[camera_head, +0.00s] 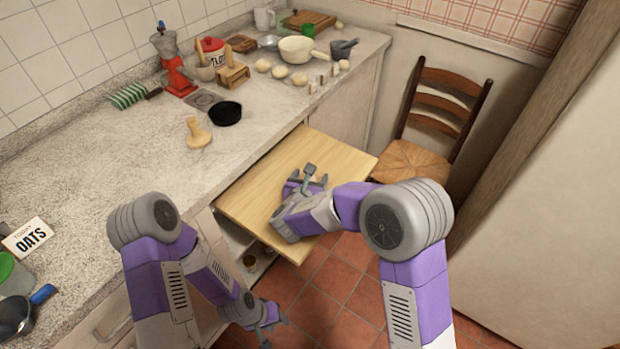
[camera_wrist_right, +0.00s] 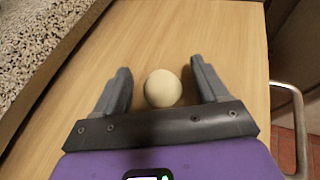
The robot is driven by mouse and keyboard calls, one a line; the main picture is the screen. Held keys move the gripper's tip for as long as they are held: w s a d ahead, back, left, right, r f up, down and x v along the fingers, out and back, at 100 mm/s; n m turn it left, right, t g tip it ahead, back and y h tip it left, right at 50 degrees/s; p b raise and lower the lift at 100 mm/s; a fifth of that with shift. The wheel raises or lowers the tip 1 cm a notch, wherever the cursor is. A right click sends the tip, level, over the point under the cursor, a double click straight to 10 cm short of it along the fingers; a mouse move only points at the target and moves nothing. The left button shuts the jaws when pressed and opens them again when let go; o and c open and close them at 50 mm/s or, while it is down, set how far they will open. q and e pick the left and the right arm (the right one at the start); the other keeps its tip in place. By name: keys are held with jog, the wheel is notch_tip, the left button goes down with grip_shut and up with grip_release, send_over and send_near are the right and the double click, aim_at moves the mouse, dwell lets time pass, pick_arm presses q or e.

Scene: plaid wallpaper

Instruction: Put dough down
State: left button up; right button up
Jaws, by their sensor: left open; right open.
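A pale round dough ball (camera_wrist_right: 162,88) lies on the pull-out wooden board (camera_head: 262,187), seen in the right wrist view. My right gripper (camera_head: 306,184) is over the board and open. Its two fingers stand on either side of the ball with a gap to each, so the ball is between them without being gripped. In the head view I cannot make out this ball beside the gripper. My left gripper (camera_head: 272,325) is open and empty, low in front of the cabinet above the tiled floor.
Several pale dough balls (camera_head: 280,71) sit on the counter (camera_head: 95,190) near a white pan (camera_head: 296,49). A black bowl (camera_head: 226,113) and a wooden press (camera_head: 198,133) stand nearer. A chair (camera_head: 436,115) is beyond the board. Much of the board is bare.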

jog(key=shift+r, duration=0.1)
jog(key=shift+s+a+r, duration=0.1)
jog(key=shift+s+r, duration=0.1)
jog(key=p+v, duration=0.2)
jog(key=v, duration=0.9)
jog(key=shift+s+p, duration=0.25)
jog(key=shift+p, duration=0.1)
